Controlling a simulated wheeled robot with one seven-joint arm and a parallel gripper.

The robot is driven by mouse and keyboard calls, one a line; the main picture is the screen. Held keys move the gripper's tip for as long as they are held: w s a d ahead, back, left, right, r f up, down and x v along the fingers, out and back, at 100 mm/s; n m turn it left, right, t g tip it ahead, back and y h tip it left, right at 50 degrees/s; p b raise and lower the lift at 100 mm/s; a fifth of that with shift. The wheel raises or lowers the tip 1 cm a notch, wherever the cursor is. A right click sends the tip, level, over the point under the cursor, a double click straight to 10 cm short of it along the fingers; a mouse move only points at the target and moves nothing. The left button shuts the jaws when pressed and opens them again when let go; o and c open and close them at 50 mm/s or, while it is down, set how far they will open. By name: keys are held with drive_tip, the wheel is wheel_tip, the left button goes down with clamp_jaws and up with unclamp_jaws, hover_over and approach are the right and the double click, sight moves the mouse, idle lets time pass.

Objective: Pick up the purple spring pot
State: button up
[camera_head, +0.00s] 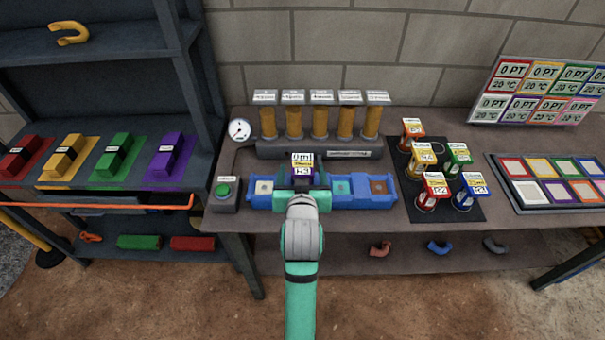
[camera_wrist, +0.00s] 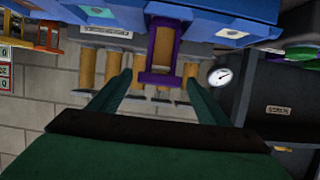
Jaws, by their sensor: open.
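In the wrist view the purple spring pot (camera_wrist: 146,50) appears as a purple frame around a tan column. My gripper (camera_head: 297,193) is at the tray's front side, close to the pot. In the wrist view my gripper (camera_wrist: 158,78) is open, with one finger to each side of the pot's near end. I cannot tell whether the fingers touch it. The pot's lower part is hidden behind my gripper in the head view.
Several labelled pots stand on a black mat (camera_head: 468,212) to the right. A row of tan cylinders (camera_head: 320,123) stands behind the tray. A green-button box (camera_head: 226,194) and a gauge (camera_head: 239,130) are at left. A colour-square panel (camera_head: 554,184) lies far right.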

sight(303, 167)
drive_tip(key=shift+x, duration=1.9)
drive_tip(key=c, duration=1.3)
